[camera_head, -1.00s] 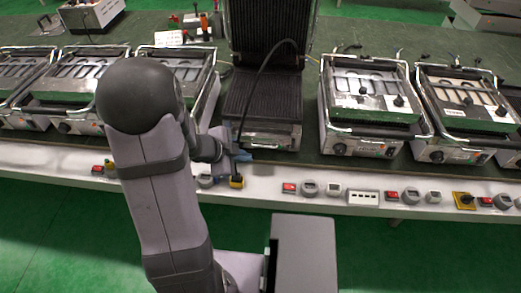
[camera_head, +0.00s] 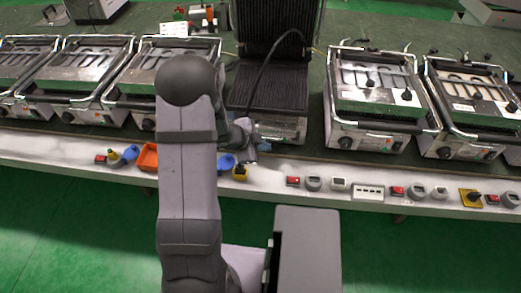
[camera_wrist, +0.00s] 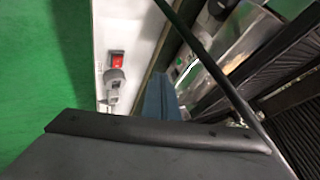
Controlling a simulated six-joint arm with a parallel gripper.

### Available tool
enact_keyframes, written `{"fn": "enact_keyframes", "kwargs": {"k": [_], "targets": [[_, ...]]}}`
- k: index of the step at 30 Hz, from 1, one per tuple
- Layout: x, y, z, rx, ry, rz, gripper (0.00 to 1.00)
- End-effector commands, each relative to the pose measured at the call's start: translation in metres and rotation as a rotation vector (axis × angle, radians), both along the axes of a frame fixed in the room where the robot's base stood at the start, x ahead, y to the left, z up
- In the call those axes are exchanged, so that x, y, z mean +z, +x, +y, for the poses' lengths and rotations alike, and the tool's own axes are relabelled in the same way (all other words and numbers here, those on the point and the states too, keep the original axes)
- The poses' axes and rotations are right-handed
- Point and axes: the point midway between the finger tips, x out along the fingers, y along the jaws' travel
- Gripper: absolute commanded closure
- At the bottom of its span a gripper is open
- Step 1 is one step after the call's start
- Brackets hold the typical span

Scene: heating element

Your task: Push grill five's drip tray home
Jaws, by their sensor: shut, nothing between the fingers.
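The grill with its ribbed lid raised (camera_head: 268,98) stands in the middle of the head view. A silvery front strip, seemingly its drip tray (camera_head: 286,131), shows below the lower plate, partly hidden by my arm and gripper. How far the tray sticks out cannot be told. My gripper (camera_head: 264,147), with bluish fingers, is shut and empty, low in front of the tray's left part. In the wrist view a blue finger (camera_wrist: 160,98) points toward the grill's metal front. I cannot tell whether it touches the tray.
Closed grills stand in a row to the left (camera_head: 75,70) and right (camera_head: 375,90). Along the white front ledge (camera_head: 330,172) are red switches (camera_head: 293,181), knobs, a socket strip (camera_head: 368,192) and an orange box (camera_head: 148,157). A black cable (camera_head: 262,70) hangs over the open grill.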

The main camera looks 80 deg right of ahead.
Motion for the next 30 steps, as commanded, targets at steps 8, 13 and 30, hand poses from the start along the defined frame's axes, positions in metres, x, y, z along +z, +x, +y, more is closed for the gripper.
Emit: {"fn": "enact_keyframes", "kwargs": {"k": [8,13,30], "targets": [[0.004,0.000,-0.016,0.001,0.002,0.000,1.00],[0.003,0.000,-0.017,0.000,0.002,-0.001,1.00],[0.010,0.000,-0.048,0.000,0.002,-0.001,1.00]]}}
